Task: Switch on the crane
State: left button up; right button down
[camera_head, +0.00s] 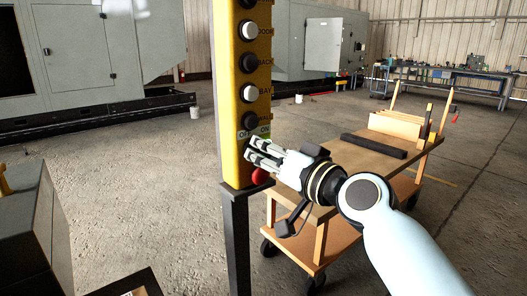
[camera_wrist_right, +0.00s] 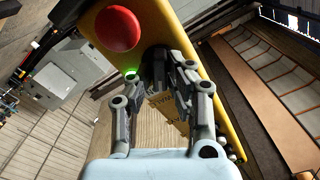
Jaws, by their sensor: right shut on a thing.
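A yellow control panel (camera_head: 230,100) stands upright on a dark post, with a column of black and white buttons. Near its lower end are the labels OFF and ON. My right gripper (camera_head: 250,150) is at the panel's face just below these labels. In the right wrist view my right gripper (camera_wrist_right: 158,62) is shut on a dark switch knob (camera_wrist_right: 155,68), mostly hidden between the fingers. A small green light (camera_wrist_right: 131,74) glows beside the fingertips. A red round button (camera_wrist_right: 118,28) is close by; in the head view the red button (camera_head: 260,177) is partly behind the gripper. My left gripper is not in view.
A wooden cart (camera_head: 360,165) with a dark bar (camera_head: 374,145) on top stands behind my right arm. Large grey enclosures (camera_head: 75,50) stand at the back, and a workbench (camera_head: 450,78) at the back right. Open concrete floor lies left of the post.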

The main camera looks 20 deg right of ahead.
jog(key=c, duration=1.3)
grip_release()
jog(key=v, duration=1.2)
